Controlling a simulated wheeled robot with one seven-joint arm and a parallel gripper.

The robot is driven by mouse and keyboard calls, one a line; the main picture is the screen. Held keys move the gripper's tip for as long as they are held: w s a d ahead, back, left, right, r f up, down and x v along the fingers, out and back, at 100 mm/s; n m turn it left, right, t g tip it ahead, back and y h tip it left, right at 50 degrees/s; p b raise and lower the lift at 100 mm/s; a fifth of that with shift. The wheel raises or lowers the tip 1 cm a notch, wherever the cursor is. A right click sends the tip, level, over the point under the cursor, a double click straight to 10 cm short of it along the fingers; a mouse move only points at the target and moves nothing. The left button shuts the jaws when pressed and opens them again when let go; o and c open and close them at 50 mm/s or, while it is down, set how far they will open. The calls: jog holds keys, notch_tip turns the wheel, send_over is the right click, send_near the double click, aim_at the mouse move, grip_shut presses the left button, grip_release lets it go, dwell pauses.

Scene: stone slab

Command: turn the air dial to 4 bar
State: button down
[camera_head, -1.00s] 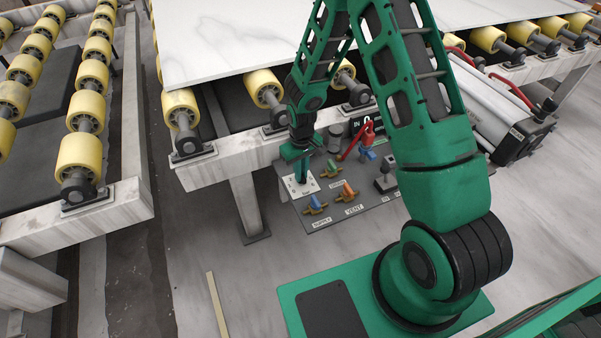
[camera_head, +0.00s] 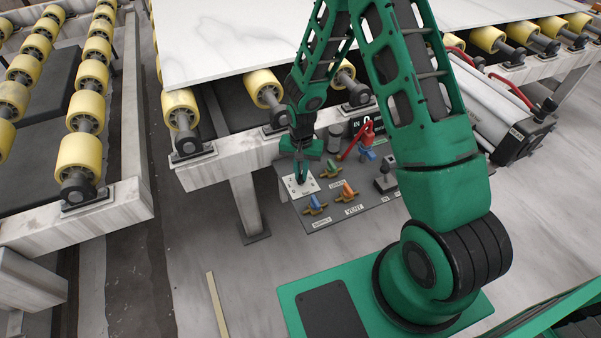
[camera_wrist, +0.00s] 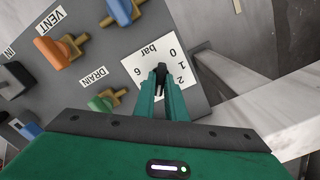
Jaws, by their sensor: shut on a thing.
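The air dial's white plate (camera_head: 312,186) is at the left end of the grey valve panel. In the wrist view the plate (camera_wrist: 142,71) shows "bar" and the figures 0, 1, 2 and 6; other marks are hidden by my fingers. My gripper (camera_wrist: 160,76) is shut on the small black dial knob (camera_wrist: 161,69) at the middle of the plate. Which figure the knob points at cannot be told. In the head view my gripper (camera_head: 301,180) reaches down onto the plate from above, with the knob hidden between its fingers.
Close beside the dial are the green drain valve (camera_wrist: 102,105), the orange vent valve (camera_wrist: 51,53) and a blue valve (camera_head: 316,202). The roller frame (camera_head: 230,158) with the stone slab (camera_head: 230,45) rises behind the panel.

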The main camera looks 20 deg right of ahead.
aim_at(301, 174)
jog(key=shift+w+m, duration=0.1)
jog(key=shift+m, duration=0.3)
jog(key=c, duration=1.8)
grip_release()
notch_tip(301, 174, up, 11)
jog(key=shift+f, duration=0.1)
